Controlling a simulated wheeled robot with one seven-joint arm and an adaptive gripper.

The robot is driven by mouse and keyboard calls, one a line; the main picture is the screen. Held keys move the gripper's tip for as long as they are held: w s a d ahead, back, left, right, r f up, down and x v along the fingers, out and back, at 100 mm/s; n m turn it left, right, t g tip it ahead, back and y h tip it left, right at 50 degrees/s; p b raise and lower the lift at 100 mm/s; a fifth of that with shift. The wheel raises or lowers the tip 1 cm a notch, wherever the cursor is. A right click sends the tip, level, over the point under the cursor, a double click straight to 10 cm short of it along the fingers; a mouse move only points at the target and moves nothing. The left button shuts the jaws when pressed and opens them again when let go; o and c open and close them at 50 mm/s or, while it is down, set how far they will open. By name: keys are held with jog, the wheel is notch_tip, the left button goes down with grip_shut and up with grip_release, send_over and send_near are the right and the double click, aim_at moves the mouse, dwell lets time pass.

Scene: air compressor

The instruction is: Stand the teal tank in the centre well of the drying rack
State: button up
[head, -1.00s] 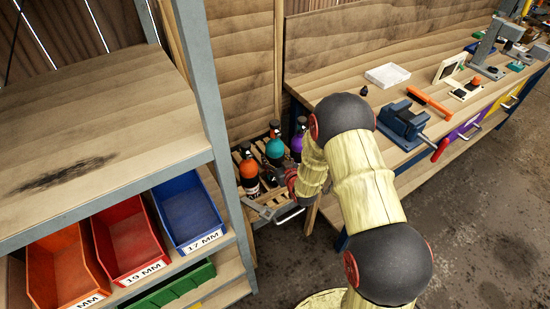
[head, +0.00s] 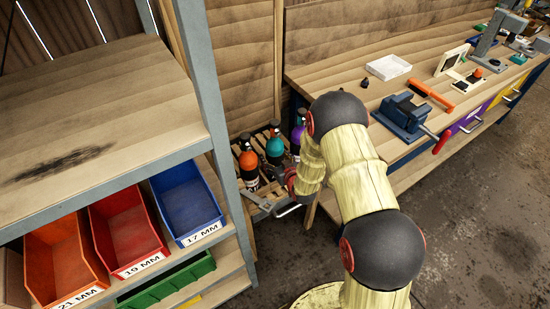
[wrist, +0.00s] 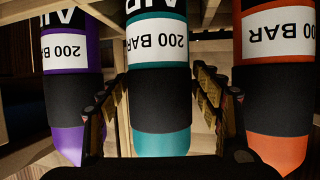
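The teal tank (head: 274,148) stands upright in the slatted wooden drying rack (head: 262,204), between the orange tank (head: 249,161) and the purple tank (head: 297,136). Its base and well are hidden. In the wrist view the teal tank (wrist: 160,145) fills the middle, with its "200 BAR" label upside down. My gripper (wrist: 160,95) has one finger on each side of the teal tank's black band. Narrow gaps show between fingers and tank, so it looks open around it. In the head view the fingertips are hidden behind my wrist.
In the wrist view the purple tank (wrist: 68,140) is close beyond the left finger and the orange tank (wrist: 278,145) beyond the right. A grey shelf post (head: 212,110) stands left of the rack. The workbench (head: 335,75) with a blue vise (head: 405,117) is to the right.

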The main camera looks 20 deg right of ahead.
jog(key=shift+o, duration=0.8)
jog(key=shift+s+r, duration=0.1)
jog(key=shift+r, duration=0.1)
jog(key=p+v, duration=0.3)
jog(key=v, duration=0.9)
notch_tip(320, 180, up, 21)
jog(key=s+d+g+h, duration=0.2)
jog(key=s+g, duration=0.1)
jog(key=s+a+r+g, duration=0.1)
jog(key=s+r, duration=0.3)
jog(key=s, duration=0.5)
jog(key=s+a+r+m+g, duration=0.1)
jog(key=s+r, duration=0.3)
jog(key=s, duration=0.5)
jog(key=s+a+r+g, duration=0.1)
jog(key=s+r, duration=0.3)
jog(key=s, duration=0.4)
jog(key=shift+s+a+r+m+g, duration=0.2)
jog(key=shift+s+a+m+g, duration=0.15)
jog(key=shift+g, duration=0.45)
